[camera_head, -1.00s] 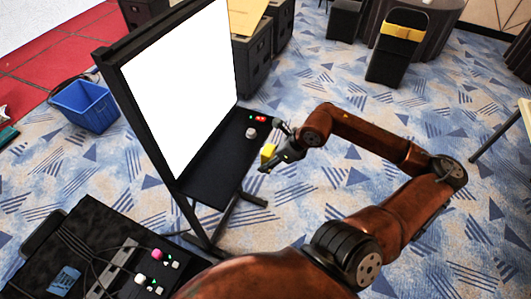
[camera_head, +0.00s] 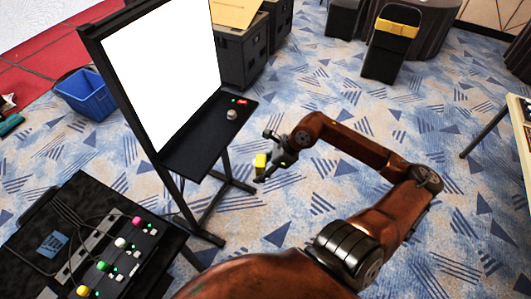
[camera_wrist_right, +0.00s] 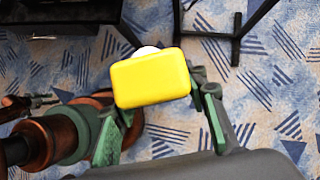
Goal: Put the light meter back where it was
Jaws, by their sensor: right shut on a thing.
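The light meter, a yellow box (camera_head: 260,163) with a pale dome, is in my right gripper (camera_head: 270,163). In the right wrist view the yellow box (camera_wrist_right: 152,78) fills the space between the green-padded fingers, with a bit of the white dome showing behind its top edge. My right gripper is shut on it and holds it in the air, to the right of the video wall's black shelf (camera_head: 195,143) and apart from it. My left gripper does not show in the head view.
The white screen (camera_head: 160,75) stands on a black frame with splayed feet (camera_head: 205,237). A black case (camera_head: 50,215) with several coloured knobs is at lower left. Open carpet lies right.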

